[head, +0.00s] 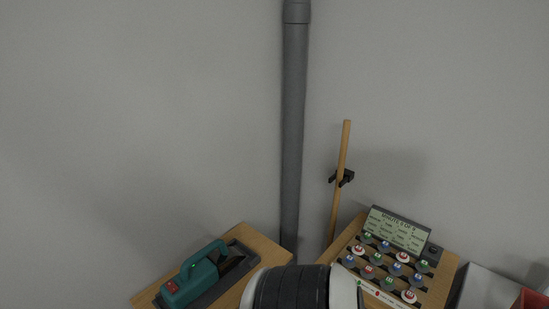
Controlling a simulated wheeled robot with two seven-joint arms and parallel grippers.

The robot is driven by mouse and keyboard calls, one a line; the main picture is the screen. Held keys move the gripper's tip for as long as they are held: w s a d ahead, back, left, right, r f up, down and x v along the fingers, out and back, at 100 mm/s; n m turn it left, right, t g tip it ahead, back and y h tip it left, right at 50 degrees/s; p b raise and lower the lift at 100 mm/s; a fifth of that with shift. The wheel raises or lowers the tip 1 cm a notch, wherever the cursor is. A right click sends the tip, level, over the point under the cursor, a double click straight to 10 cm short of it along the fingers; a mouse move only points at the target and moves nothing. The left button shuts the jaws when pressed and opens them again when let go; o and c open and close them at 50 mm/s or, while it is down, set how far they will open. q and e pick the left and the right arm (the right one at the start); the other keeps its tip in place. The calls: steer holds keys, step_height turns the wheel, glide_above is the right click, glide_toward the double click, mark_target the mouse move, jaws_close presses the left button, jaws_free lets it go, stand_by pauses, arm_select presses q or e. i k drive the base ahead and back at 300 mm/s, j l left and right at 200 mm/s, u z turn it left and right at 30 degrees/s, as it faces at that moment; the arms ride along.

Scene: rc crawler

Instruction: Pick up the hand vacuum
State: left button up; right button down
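The hand vacuum (192,282) is teal with a looped handle and a red patch at its rear. It lies in a dark tray or base (236,264) on a small wooden table (262,243) at the lower left of the head view. Its lower end is close to the bottom edge of the picture. A white and black part of my own body shows at the bottom middle, to the right of the vacuum. Neither of my grippers is in view.
A wooden board (346,240) with several round coloured pieces and a sign (397,230) stands at the lower right. A grey pipe (292,130) runs down the wall between the tables. A wooden stick (341,160) leans in a black clip. A red object (530,299) is at the corner.

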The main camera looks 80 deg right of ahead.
mark_target(200, 271)
steer(key=z, duration=1.85)
